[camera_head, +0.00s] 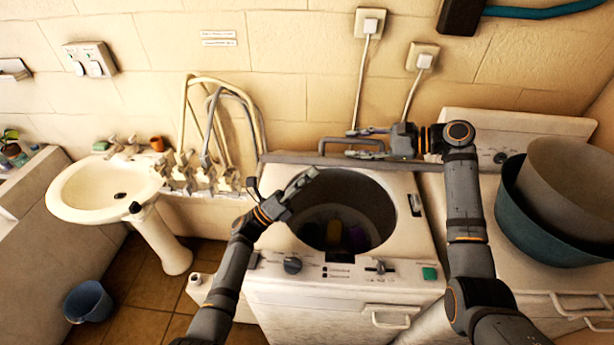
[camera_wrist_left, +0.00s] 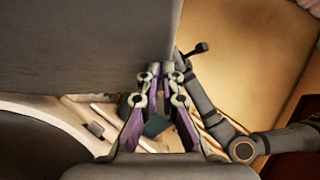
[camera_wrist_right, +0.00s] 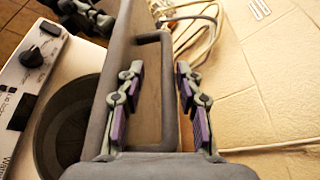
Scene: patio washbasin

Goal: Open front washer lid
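The front washer (camera_head: 335,273) has its round drum opening (camera_head: 345,215) uncovered, with dark and coloured contents inside. Its grey lid (camera_head: 290,158) stands raised at the back, seen nearly edge-on; its broad face fills the upper left of the left wrist view (camera_wrist_left: 75,45). A loop handle (camera_wrist_right: 169,100) sticks out from the lid's outer side. My right gripper (camera_wrist_right: 158,72) is open, its fingers on either side of the handle loop; contact is unclear. My left gripper (camera_wrist_left: 166,72) looks shut and empty, fingertips close to the lid's inner face, above the opening.
A second white machine (camera_head: 470,205) stands at the right, bearing large basins (camera_head: 545,235). A blue bucket (camera_head: 88,302) is on the floor. The wall is close behind the lid.

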